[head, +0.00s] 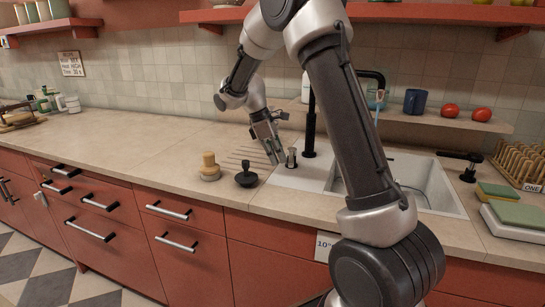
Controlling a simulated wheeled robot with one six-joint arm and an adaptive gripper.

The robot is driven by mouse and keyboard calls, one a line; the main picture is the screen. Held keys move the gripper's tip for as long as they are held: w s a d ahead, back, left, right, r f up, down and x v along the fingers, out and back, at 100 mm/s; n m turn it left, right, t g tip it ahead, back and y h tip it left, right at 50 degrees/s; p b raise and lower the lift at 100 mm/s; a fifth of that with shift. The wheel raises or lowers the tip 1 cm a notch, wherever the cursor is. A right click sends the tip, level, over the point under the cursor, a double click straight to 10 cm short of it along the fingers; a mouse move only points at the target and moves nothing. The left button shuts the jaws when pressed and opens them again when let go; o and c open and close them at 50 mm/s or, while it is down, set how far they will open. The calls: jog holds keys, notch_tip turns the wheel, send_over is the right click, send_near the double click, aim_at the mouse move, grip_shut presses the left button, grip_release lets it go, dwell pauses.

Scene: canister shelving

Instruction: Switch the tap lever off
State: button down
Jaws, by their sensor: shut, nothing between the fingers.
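A black tap (310,125) stands behind the left end of the white sink (300,178). Its spout reaches right, and my arm hides part of it. A pale bluish streak hangs under the spout end; I cannot tell for sure that it is running water. A short upright dark and metal piece (291,158), which looks like the tap lever, stands on the sink's left ledge. My gripper (275,158) points down just left of this piece. It is shut and empty. I cannot tell whether it touches the piece.
A wooden-handled brush (209,167) and a black knobbed item (246,175) stand on the counter (130,150) left of the sink. A ledge behind holds a blue mug (415,102) and two red tomatoes (482,114). A dish rack (520,163) and sponges (515,214) are right. The left counter is mostly clear.

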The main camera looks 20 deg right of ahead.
jog(key=shift+s+d, duration=0.1)
dwell(0.3)
jog(key=shift+s+n, duration=0.15)
jog(key=shift+n, duration=0.25)
jog(key=shift+s+d, duration=0.15)
jog(key=shift+s+d+n+t, duration=0.5)
jog(key=shift+s+n, duration=0.15)
jog(key=shift+n, duration=0.45)
jog(key=s+d+n, duration=0.1)
jog(key=n, duration=0.1)
jog(key=d+n+t, duration=0.1)
jog(key=shift+s+d+n+h, duration=0.25)
jog(key=shift+s+n+h, duration=0.05)
jog(key=shift+s+n, duration=0.1)
jog(key=shift+s+d+n+t, duration=0.25)
jog(key=shift+d+n+t, duration=0.3)
jog(key=shift+n, duration=0.25)
jog(key=d+n+t, duration=0.1)
jog(key=d+n, duration=0.1)
jog(key=shift+s+d+n, duration=0.15)
jog(key=shift+n, duration=0.25)
jog(key=shift+d, duration=0.5)
